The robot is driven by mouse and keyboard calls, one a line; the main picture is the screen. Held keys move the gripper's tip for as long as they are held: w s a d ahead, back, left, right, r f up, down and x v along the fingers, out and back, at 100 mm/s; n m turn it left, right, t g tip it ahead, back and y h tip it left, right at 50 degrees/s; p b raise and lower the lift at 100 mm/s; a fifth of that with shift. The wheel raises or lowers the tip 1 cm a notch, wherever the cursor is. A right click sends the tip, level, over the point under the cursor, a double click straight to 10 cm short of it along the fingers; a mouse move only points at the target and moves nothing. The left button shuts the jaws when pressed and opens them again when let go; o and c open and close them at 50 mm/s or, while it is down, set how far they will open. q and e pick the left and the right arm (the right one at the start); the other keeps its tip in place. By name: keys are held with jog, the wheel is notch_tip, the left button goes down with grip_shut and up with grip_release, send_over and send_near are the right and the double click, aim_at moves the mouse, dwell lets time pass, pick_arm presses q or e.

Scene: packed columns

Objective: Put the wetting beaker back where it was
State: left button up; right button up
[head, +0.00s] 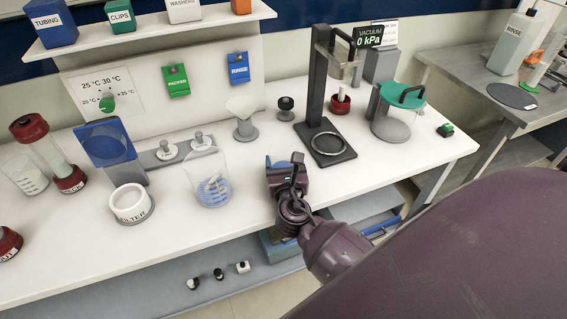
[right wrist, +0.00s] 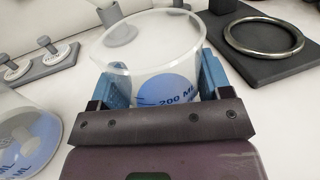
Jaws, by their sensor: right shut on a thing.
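A clear beaker (right wrist: 150,50) with a blue patch and a "200 ML" mark is between the fingers of my right gripper (right wrist: 160,84) in the right wrist view. The gripper is shut on it, one finger on each side. In the head view the right gripper (head: 286,168) is over the front part of the bench and hides most of the held beaker (head: 277,156). The beaker looks upright; I cannot tell whether its base touches the bench. No label names it as the wetting beaker. My left gripper is not in view.
Another beaker (head: 210,178) with blue at its base and small pieces inside stands to the left. A white filter cup (head: 130,204) is farther left. A black stand with a ring (head: 330,144) is close on the right. Bare bench lies between the left beaker and my gripper.

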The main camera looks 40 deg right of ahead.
jog(key=shift+f, duration=0.15)
jog(key=o, duration=1)
jog(key=shift+r, duration=0.25)
jog(key=v, duration=1.2)
jog(key=shift+f, duration=0.1)
